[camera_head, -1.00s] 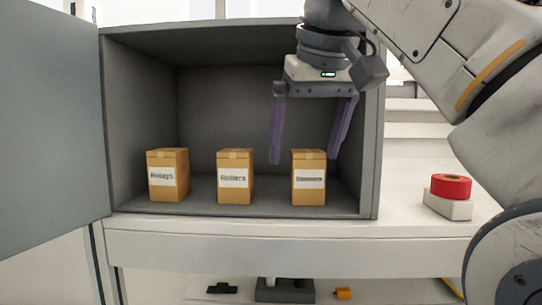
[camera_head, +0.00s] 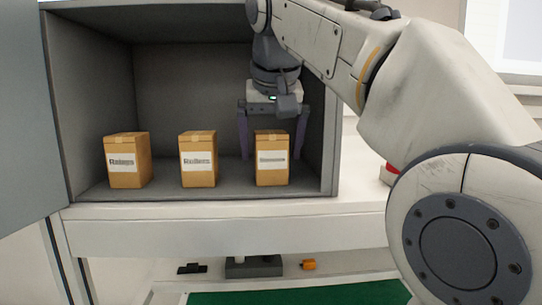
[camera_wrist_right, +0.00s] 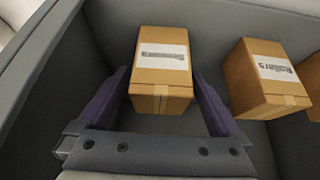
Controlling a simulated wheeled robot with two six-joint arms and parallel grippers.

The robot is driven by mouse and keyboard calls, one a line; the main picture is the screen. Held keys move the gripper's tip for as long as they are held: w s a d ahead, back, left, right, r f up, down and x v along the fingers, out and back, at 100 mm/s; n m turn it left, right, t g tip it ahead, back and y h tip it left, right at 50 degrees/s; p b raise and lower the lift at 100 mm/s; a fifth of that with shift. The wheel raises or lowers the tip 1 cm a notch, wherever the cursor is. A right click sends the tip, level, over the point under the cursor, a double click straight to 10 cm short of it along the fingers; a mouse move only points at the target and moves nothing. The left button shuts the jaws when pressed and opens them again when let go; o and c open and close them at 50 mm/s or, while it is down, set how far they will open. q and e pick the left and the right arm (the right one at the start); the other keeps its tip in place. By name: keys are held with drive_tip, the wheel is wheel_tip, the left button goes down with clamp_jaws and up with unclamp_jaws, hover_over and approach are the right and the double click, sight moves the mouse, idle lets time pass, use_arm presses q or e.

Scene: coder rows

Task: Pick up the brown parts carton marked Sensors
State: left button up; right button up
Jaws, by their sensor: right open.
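The brown carton (camera_head: 271,178) at the right end of the row stands upright in the grey cabinet; its white label is too blurred to read surely, but looks like Sensors. It also shows in the right wrist view (camera_wrist_right: 161,90). My right gripper (camera_head: 271,152) is open, pointing down, with one purple finger on each side of this carton. The right wrist view shows the fingers (camera_wrist_right: 161,82) flanking it, with a narrow gap visible on the right side; contact on the left is unclear. My left gripper is not in view.
The Rollers carton (camera_head: 198,172) stands left of it, and the Relays carton (camera_head: 127,174) farther left. The cabinet's right wall (camera_head: 330,130) is close to the right finger. A red roll (camera_head: 391,168) on the counter is mostly hidden by my arm.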

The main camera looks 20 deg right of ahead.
drive_tip(key=shift+x, duration=1.35)
drive_tip(key=c, duration=1.5)
drive_tip(key=shift+r, duration=0.15)
